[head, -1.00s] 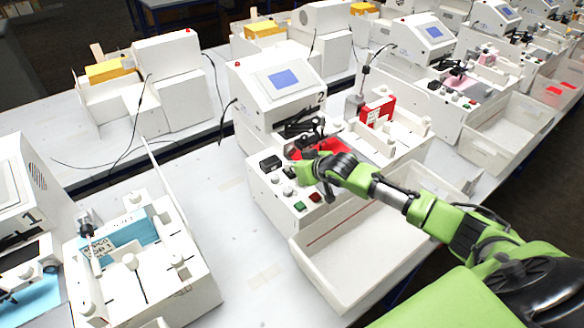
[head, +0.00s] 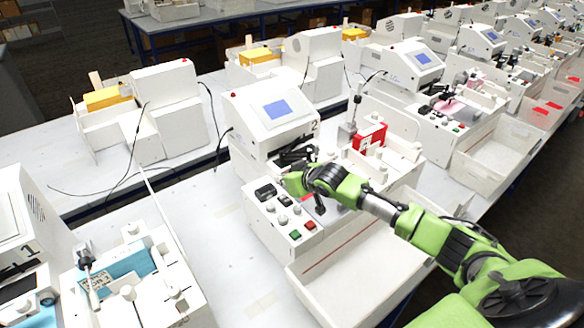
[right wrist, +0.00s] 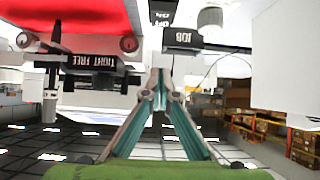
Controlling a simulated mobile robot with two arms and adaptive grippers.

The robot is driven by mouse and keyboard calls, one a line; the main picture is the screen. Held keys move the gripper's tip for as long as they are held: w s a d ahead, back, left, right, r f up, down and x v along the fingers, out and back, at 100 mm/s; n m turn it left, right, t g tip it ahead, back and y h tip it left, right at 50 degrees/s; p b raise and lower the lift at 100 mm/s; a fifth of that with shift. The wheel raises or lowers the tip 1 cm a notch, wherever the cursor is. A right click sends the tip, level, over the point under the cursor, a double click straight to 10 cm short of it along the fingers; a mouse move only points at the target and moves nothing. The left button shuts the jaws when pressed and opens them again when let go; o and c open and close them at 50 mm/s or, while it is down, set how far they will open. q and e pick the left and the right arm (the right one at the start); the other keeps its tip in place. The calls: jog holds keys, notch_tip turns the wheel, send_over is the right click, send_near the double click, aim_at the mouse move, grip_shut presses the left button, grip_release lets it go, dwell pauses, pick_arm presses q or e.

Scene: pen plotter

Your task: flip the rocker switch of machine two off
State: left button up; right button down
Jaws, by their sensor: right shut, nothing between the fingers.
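Machine two (head: 277,108) is a white machine with a blue screen and a "2" on its side, in the middle of the head view. Its sloped front panel carries a black rectangular part (head: 265,191), a second dark part (head: 285,201), several pale knobs, a green button (head: 295,235) and a red button (head: 310,225). I cannot tell which dark part is the rocker switch or its position. My right gripper (head: 289,186) is at the panel's rear edge, close to the dark parts; contact is unclear. Its fingers (right wrist: 160,82) are shut and empty in the right wrist view.
A white bin (head: 340,285) stands in front of machine two. A red-and-white box (head: 369,138) stands at its right. Machine one (head: 30,220) is at left, with bare table between. The right wrist view shows "TIGHT FREE" (right wrist: 95,60) and "JOG" (right wrist: 182,37) labels.

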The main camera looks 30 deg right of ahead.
jog(key=s+r+b, duration=0.3)
jog(key=s+r, duration=0.3)
jog(key=r, duration=0.1)
jog(key=shift+d+r, duration=0.2)
jog(key=shift+d, duration=0.2)
